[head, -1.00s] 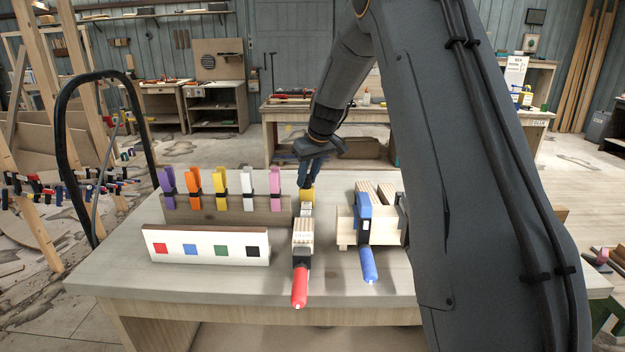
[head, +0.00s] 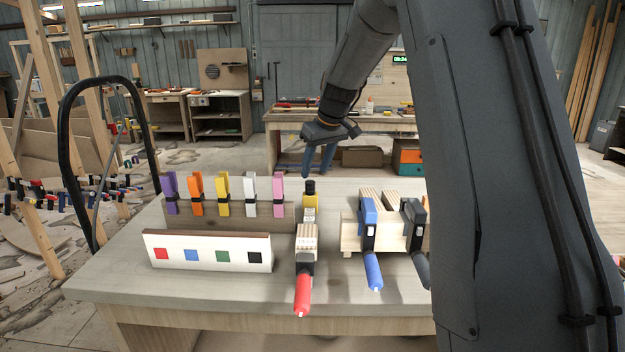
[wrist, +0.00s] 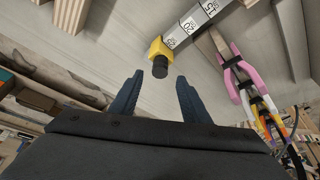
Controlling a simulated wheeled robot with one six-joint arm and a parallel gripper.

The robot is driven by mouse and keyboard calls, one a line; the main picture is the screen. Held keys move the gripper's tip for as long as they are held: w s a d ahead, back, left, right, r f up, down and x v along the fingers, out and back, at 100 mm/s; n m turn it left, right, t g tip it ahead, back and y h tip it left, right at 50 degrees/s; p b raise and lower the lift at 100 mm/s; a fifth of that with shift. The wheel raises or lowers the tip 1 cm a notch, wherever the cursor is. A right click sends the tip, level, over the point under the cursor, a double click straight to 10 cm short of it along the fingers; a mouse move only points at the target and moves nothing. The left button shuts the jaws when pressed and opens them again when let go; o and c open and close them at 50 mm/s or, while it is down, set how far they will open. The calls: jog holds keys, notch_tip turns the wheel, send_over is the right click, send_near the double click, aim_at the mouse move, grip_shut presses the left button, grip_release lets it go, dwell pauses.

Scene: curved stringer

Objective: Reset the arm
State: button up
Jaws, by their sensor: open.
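My gripper (head: 322,160) hangs above the back of the workbench (head: 110,283), its blue fingers apart and nothing between them. In the wrist view my gripper (wrist: 158,97) also shows two separate blue fingers. A yellow block with a black knob (head: 310,196) stands on the bench below and in front of it, clear of the fingers. The same yellow piece (wrist: 160,50) shows in the wrist view beyond the fingertips, at the end of a strip with printed numbers.
A red-handled clamp (head: 302,290), a blue-handled clamp (head: 373,270) and a dark clamp (head: 416,235) lie towards the right. Several coloured spring clamps (head: 223,190) stand on a rail at left, behind a white board with colour squares (head: 207,265).

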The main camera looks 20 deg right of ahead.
jog(key=shift+s+d+r, duration=0.1)
jog(key=shift+s+r, duration=0.1)
jog(key=shift+r, duration=0.35)
